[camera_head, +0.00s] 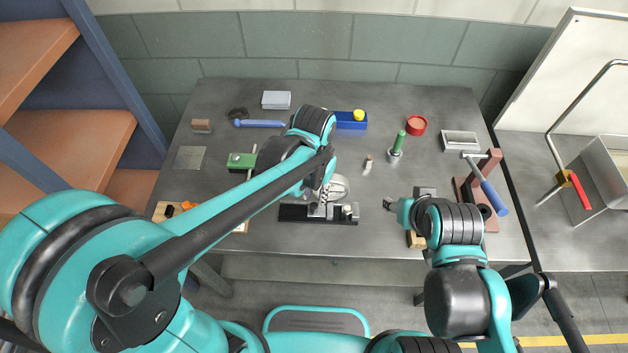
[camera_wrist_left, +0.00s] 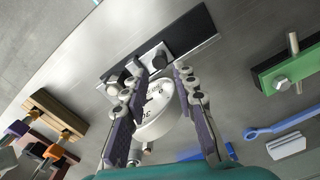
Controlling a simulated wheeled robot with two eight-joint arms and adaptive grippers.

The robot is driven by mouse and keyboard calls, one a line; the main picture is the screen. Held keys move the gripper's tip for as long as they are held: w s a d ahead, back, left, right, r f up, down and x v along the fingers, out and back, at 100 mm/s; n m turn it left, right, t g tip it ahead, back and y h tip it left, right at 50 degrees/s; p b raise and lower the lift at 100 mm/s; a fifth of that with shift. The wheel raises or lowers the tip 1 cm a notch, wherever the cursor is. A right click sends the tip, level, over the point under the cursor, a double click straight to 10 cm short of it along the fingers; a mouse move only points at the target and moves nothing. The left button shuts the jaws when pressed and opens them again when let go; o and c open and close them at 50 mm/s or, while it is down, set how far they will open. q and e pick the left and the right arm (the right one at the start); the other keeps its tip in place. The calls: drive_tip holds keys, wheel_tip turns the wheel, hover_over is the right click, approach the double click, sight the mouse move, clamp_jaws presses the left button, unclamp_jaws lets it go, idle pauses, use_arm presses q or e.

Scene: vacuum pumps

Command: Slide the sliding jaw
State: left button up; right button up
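A small fixture with a dark base plate (camera_head: 296,213) lies near the table's front middle; metal blocks stand on it. The plate also shows in the left wrist view (camera_wrist_left: 190,42). I cannot tell for sure which block is the sliding jaw. My left gripper (camera_head: 326,196) is over the fixture. In the left wrist view its fingers (camera_wrist_left: 157,84) are spread, tips near the metal blocks. A white round dial (camera_wrist_left: 158,113) with markings shows between the fingers; I see no finger pressed on it. My right gripper (camera_head: 391,204) is low at the table's front right; its fingers are too small to read.
A green block tool (camera_head: 241,160) and a blue wrench (camera_head: 258,123) lie left of the fixture. A red-brown press (camera_head: 490,164) stands at right.

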sight(314, 205)
use_arm(q)
wheel_tip(314, 205, up, 7)
idle(0.3)
drive_tip(key=shift+r, duration=0.1)
drive_tip(key=s+a+f+n+t+b, duration=0.2)
drive_tip(key=s+a+t, duration=0.1)
drive_tip(key=a, duration=0.5)
drive_tip(key=s+a+f+n+t+b, duration=0.2)
drive_tip(key=s+a+t, duration=0.1)
drive_tip(key=a, duration=0.4)
drive_tip(key=shift+a+f+n+t, duration=0.15)
drive_tip(key=shift+a+n+t, duration=0.2)
drive_tip(key=shift+t, duration=0.25)
